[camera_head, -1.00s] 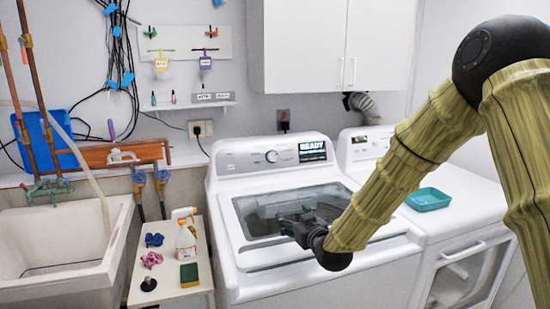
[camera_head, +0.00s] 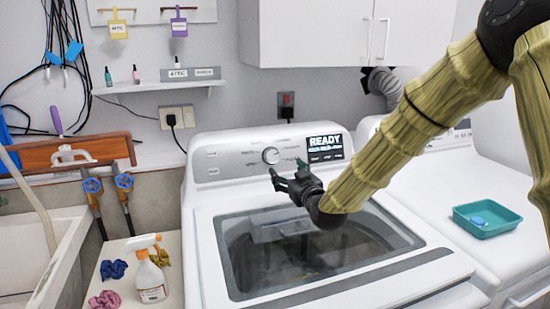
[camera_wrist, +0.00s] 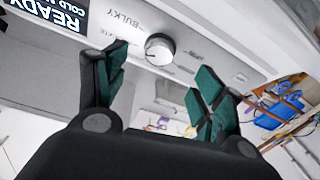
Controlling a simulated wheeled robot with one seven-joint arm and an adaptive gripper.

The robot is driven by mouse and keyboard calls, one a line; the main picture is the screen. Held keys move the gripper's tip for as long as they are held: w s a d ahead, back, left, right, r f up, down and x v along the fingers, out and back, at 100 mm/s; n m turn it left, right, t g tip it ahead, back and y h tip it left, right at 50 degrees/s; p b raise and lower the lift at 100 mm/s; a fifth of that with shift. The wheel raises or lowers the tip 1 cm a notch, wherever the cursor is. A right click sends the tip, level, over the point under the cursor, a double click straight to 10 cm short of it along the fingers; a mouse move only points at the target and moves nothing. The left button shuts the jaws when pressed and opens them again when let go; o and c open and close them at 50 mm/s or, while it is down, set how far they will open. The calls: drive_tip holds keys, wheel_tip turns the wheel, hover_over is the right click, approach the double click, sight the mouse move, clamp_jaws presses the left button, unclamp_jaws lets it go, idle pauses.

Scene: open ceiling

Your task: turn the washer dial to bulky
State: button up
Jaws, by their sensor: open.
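The washer (camera_head: 205,215) is white with a dark glass lid. Its round silver dial (camera_head: 271,155) sits on the back control panel, left of a screen reading READY (camera_head: 325,148). The dial also shows in the wrist view (camera_wrist: 159,48), with the printed word BULKY (camera_wrist: 122,20) beside it. My gripper (camera_head: 286,178) is open and empty, just in front of and below the dial, not touching it. In the wrist view my gripper's two green-padded fingers (camera_wrist: 158,95) are spread, with the dial beyond and between them.
A spray bottle (camera_head: 150,277) and coloured cloths stand on a small table at the left, beside the sink. A teal tray (camera_head: 487,219) rests on the white machine at the right. Cabinets (camera_head: 320,35) hang above. The space over the washer lid is clear except for my arm.

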sight(273, 157)
drive_tip(key=x, duration=0.3)
drive_tip(key=p+x, duration=0.1)
drive_tip(key=x, duration=0.3)
drive_tip(key=shift+w+a+r, duration=0.15)
drive_tip(key=shift+w+r, duration=0.1)
drive_tip(key=shift+w+a+r+p, duration=0.3)
drive_tip(key=shift+w+a+p, duration=0.05)
drive_tip(key=shift+w, duration=0.15)
drive_tip(key=shift+w+a+f, duration=0.2)
drive_tip(key=shift+w, duration=0.55)
drive_tip(key=shift+r, duration=0.1)
drive_tip(key=shift+s, duration=0.15)
drive_tip(key=shift+c, duration=0.2)
drive_tip(key=c, duration=1)
